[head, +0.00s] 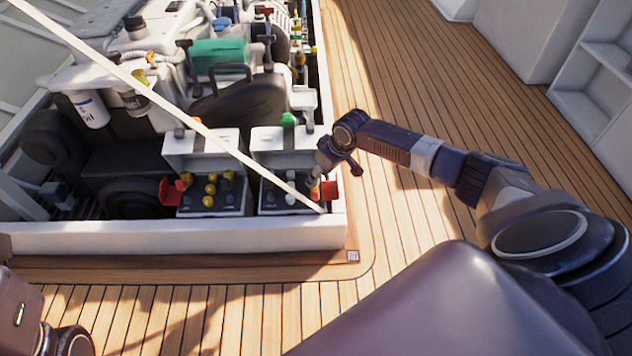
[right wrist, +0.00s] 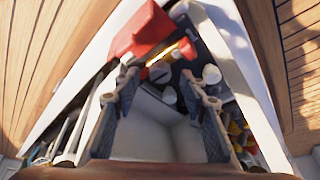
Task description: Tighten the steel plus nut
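The right battery (head: 285,200) sits in the hatch with a red terminal cover (head: 329,190) at its right end. The red cover also shows in the right wrist view (right wrist: 140,32). My right gripper (head: 315,184) reaches down over this end; in the right wrist view its two fingers (right wrist: 159,80) are spread apart. Between and just beyond the fingertips are a small grey piece (right wrist: 158,70), perhaps the steel plus nut, and an orange-yellow strip (right wrist: 172,52). I cannot tell whether the fingers touch either. Only part of my left arm shows at the lower left; its gripper is out of view.
A second battery (head: 205,203) with yellow caps and another red cover (head: 171,191) stands to the left. White box lids (head: 283,143) stand open behind the batteries. A white bar crosses diagonally above. The white hatch rim (head: 200,236) runs in front; wooden deck lies clear at right.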

